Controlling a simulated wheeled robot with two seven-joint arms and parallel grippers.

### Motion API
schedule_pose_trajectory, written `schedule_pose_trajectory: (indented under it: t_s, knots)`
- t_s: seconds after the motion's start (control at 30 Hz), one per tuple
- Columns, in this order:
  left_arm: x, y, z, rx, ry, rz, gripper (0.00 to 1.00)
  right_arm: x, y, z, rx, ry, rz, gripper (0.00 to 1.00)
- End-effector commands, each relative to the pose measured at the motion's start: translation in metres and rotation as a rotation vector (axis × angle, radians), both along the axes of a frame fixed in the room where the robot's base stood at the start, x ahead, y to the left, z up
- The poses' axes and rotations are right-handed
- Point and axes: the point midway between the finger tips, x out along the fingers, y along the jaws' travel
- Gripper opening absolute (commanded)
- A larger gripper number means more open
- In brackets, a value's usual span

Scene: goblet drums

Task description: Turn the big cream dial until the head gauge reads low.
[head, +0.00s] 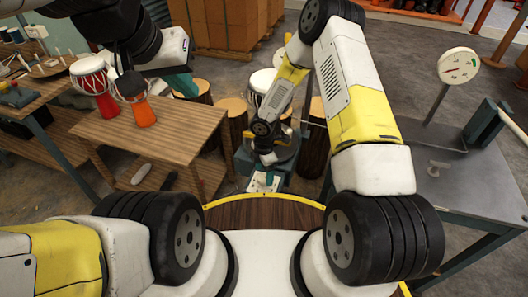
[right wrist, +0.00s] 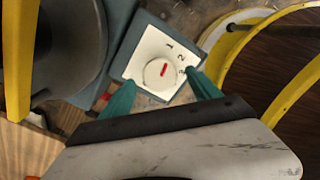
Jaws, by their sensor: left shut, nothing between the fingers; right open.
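The big cream dial (right wrist: 159,73) is a round knob with a red mark, on a pale square plate (right wrist: 150,42) numbered 1, 2 and 3. In the head view the plate (head: 264,182) is small, low in the middle, on a teal post. My right gripper (right wrist: 161,80) is open, its green fingers on either side of the knob; I cannot tell whether they touch it. The head gauge (head: 458,65) is a white disc on a stand at the right; its needle is too small to read surely. My left gripper (head: 181,84) is shut and empty at upper left.
Several log stools and a white-topped drum (head: 262,80) stand behind my right arm.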

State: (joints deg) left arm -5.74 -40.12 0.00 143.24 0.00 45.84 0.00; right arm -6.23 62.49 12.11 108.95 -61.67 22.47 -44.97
Motion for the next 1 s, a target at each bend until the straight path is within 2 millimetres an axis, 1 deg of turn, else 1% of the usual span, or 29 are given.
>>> schedule_pose_trajectory:
  t_s: [0.03,0.2,0.43,0.47,0.6,0.77,0.8,1.0]
  knots:
    - [0.000,0.000,0.000,0.000,0.000,0.000,0.00,0.000,0.000,-0.007,-0.001,0.002,-0.001,0.72]
    - [0.000,0.000,0.000,0.000,0.000,0.000,0.00,0.000,0.000,-0.017,0.000,0.000,-0.001,0.72]
    - [0.000,0.000,0.000,0.000,0.000,0.000,0.00,0.000,0.000,-0.018,0.000,-0.001,-0.002,0.72]
    - [0.000,0.000,0.000,0.000,0.000,0.000,0.00,0.000,0.000,-0.017,0.000,0.000,-0.002,0.70]
    - [0.000,0.000,0.000,0.000,0.000,0.000,0.00,0.000,0.000,-0.017,-0.001,0.000,-0.002,0.42]
    - [0.000,0.000,0.000,0.000,0.000,0.000,0.00,0.000,0.000,-0.017,0.000,-0.001,-0.002,0.11]
    - [0.000,0.000,0.000,0.000,0.000,0.000,0.00,0.000,0.000,-0.017,0.000,-0.001,-0.002,0.10]
    - [0.000,0.000,0.000,0.000,0.000,0.000,0.00,0.000,0.000,-0.017,0.000,-0.001,-0.025,0.10]
